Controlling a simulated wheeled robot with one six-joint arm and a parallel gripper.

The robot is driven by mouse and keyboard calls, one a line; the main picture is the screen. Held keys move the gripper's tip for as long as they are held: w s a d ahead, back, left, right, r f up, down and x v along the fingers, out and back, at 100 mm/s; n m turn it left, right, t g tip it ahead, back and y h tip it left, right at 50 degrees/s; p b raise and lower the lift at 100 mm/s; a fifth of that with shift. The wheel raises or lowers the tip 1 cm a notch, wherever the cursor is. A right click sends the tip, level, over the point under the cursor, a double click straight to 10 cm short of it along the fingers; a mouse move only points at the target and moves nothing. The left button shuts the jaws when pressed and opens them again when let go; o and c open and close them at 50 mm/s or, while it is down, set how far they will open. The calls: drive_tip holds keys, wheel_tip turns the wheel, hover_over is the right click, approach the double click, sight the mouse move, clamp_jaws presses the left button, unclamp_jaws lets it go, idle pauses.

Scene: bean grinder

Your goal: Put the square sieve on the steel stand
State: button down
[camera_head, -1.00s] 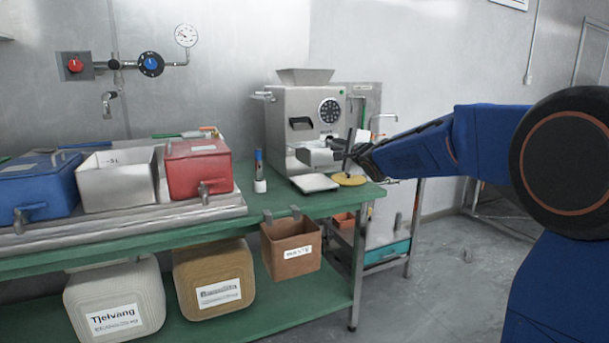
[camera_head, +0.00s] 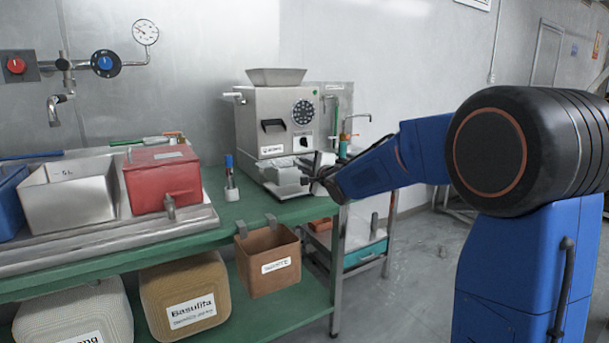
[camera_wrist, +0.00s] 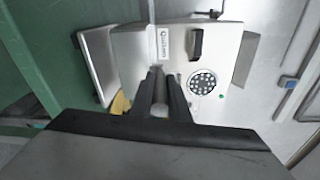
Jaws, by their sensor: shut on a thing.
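My gripper (camera_head: 312,175) is in front of the grinder, at the bench's right end. In the wrist view its dark fingers (camera_wrist: 161,98) are shut on a small grey piece (camera_wrist: 159,92). In the head view a grey, box-like shape (camera_head: 284,173) sits just left of the fingers; it looks like the square sieve, but its outline blends with the grinder. A low, flat, pale metal plate (camera_wrist: 97,60) lies beside the grinder front in the wrist view. I cannot tell whether it is the steel stand. A yellow disc (camera_wrist: 118,103) is partly hidden beside the fingers.
The steel grinder (camera_head: 254,120) stands behind my gripper. A blue-topped bottle (camera_head: 230,178) stands left of it. A red box (camera_head: 160,180) and an open steel bin (camera_head: 68,200) are farther left. The brown waste bin (camera_head: 268,265) hangs on the green bench's (camera_head: 215,217) front edge.

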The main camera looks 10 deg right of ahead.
drive_tip(key=shift+f, duration=1.5)
drive_tip(key=c, duration=1.7)
unclamp_jaws()
drive_tip(key=v, duration=1.2)
drive_tip(key=shift+d, duration=0.1)
